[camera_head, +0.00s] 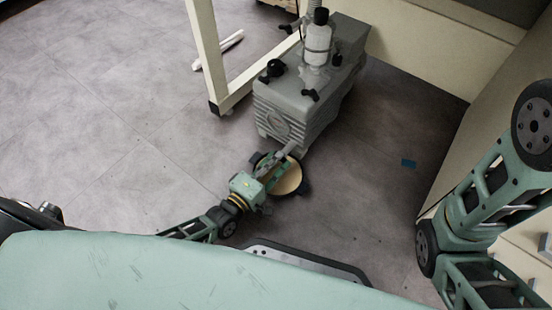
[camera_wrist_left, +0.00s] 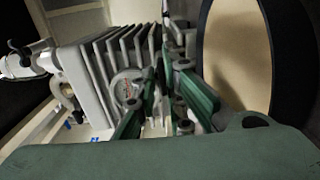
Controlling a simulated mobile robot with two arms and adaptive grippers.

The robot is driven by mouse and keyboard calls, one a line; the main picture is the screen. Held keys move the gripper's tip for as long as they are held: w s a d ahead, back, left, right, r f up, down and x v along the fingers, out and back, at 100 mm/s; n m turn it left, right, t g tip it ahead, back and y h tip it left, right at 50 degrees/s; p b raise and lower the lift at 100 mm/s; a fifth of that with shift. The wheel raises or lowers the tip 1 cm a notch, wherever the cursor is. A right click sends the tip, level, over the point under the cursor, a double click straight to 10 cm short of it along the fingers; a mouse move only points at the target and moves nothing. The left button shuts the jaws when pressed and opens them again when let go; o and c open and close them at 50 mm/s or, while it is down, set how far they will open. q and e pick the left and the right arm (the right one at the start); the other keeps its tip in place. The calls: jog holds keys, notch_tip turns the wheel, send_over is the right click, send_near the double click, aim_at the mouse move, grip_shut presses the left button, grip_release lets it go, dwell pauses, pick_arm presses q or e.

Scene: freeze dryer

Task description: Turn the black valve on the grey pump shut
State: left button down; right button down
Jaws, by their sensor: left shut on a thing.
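The grey pump (camera_head: 300,105) stands on the floor at the upper middle of the head view. Several small black knobs show on it, one on its top left (camera_head: 275,68) and one at its top front edge (camera_head: 311,95); which is the valve I cannot tell. My left gripper (camera_head: 279,163) is low in front of the pump, away from these knobs. In the left wrist view its green fingers (camera_wrist_left: 168,90) are close together on a grey part, beside the pump's ribbed side (camera_wrist_left: 100,75). The fingers hide most of that part. My right gripper is out of view.
A round tan thing with a dark rim (camera_head: 289,182) is on the floor right beside my left gripper; it fills the right of the left wrist view (camera_wrist_left: 235,55). A cream frame leg (camera_head: 208,55) stands left of the pump. Open floor (camera_head: 100,120) lies to the left.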

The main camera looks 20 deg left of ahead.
pick_arm(q)
jog(key=shift+s+d+f, duration=0.2)
jog(key=shift+f, duration=0.15)
jog(key=c, duration=1.9)
grip_release()
jog(key=shift+w+a+r, duration=0.1)
jog(key=shift+w, duration=0.05)
jog(key=v, duration=1.2)
jog(key=shift+r, duration=0.1)
